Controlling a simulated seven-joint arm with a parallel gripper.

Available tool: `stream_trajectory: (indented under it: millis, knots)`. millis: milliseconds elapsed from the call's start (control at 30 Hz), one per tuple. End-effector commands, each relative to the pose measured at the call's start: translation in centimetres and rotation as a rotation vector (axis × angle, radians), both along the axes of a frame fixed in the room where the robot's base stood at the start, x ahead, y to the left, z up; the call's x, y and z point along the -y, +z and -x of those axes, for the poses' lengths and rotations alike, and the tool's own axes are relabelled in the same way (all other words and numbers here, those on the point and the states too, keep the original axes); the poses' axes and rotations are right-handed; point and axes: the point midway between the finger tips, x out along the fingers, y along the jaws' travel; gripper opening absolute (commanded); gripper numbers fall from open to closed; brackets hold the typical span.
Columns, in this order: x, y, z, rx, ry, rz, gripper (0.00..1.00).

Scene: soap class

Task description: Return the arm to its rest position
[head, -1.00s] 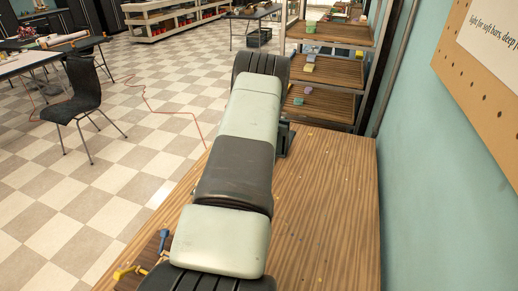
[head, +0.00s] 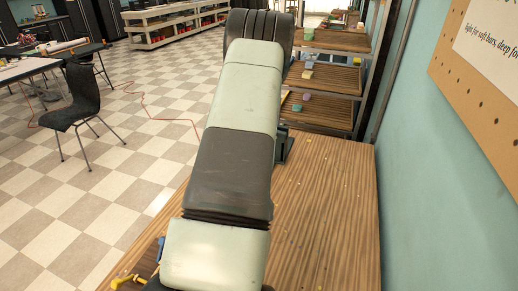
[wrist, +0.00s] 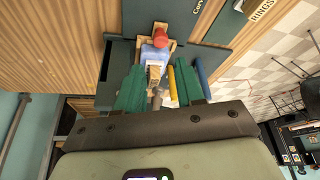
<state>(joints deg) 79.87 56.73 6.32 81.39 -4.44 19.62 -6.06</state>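My arm (head: 235,140) fills the middle of the head view above the wooden table (head: 325,210), and its gripper is hidden there. In the wrist view the two green fingers of my gripper (wrist: 161,80) stand apart, with a gap between them. Beyond the gap, a dark board (wrist: 117,62) carries a wooden piece with a pale blue block (wrist: 154,55) and a red knob (wrist: 160,36). I see no finger touching these things.
A yellow rod (wrist: 171,86) and a blue rod (wrist: 201,75) are close to the right finger in the picture. A blue tool (head: 160,246) and a yellow one (head: 127,282) show at the table's left edge. Shelves (head: 325,75) stand behind; a teal wall (head: 440,200) is right.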

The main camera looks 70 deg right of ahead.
Motion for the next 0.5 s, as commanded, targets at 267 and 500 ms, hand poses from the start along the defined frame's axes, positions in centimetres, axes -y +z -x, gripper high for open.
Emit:
stream_trajectory:
  millis: [267,500]
  knots:
    - [-0.8,1.8,0.3,0.000,0.000,-0.001,0.38]
    - [-0.7,1.8,0.3,0.000,0.000,-0.001,0.38]
